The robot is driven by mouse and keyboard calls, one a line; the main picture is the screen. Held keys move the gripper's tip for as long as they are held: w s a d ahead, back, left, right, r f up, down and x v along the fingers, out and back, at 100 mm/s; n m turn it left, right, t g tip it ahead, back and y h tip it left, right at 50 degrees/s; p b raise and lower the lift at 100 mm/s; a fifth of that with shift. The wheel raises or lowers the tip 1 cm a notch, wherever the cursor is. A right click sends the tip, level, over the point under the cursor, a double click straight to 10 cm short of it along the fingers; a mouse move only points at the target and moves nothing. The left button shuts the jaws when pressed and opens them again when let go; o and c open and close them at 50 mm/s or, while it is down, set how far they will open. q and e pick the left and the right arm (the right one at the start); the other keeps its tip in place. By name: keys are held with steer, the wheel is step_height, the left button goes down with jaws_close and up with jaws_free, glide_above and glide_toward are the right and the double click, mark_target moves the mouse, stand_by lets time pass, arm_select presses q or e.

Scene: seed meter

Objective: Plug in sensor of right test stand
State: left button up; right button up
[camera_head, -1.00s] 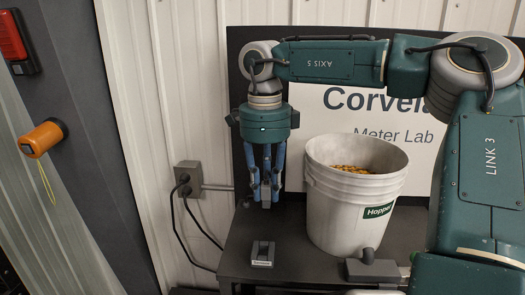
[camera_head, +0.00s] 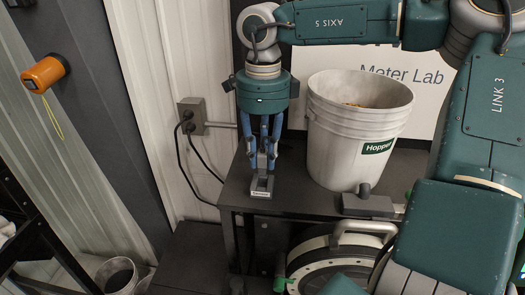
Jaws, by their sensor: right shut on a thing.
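My right gripper (camera_head: 263,152) points straight down with blue fingers shut on a small grey sensor plug (camera_head: 262,163). The plug is upright. Directly below it, at the front left of the dark bench, is a small dark socket block (camera_head: 261,194) with a light label on its front. The plug's lower end meets the top of the socket block in this view; I cannot tell whether it is seated in it or only touching. My left gripper is not in view.
A white bucket labelled Hopper (camera_head: 357,135) stands on the bench (camera_head: 290,190) just right of the gripper. A dark grey piece (camera_head: 368,205) sits at the bench's front edge. A wall outlet (camera_head: 191,116) with black cables is at left. A round machine part (camera_head: 335,262) is below.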

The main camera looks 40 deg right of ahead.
mark_target(262, 171)
steer(key=shift+f, duration=0.45)
steer(key=shift+f+b, duration=1.35)
steer(key=shift+f, duration=0.1)
arm_select(q)
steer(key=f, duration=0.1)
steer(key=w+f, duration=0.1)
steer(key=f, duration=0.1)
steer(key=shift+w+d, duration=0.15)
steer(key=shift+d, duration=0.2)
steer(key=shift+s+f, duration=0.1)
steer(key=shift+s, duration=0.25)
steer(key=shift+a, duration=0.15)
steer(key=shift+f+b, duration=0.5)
steer(key=shift+b, duration=0.15)
arm_select(e)
steer(key=shift+f, duration=0.5)
steer(key=o, duration=1)
steer(key=shift+o, duration=0.2)
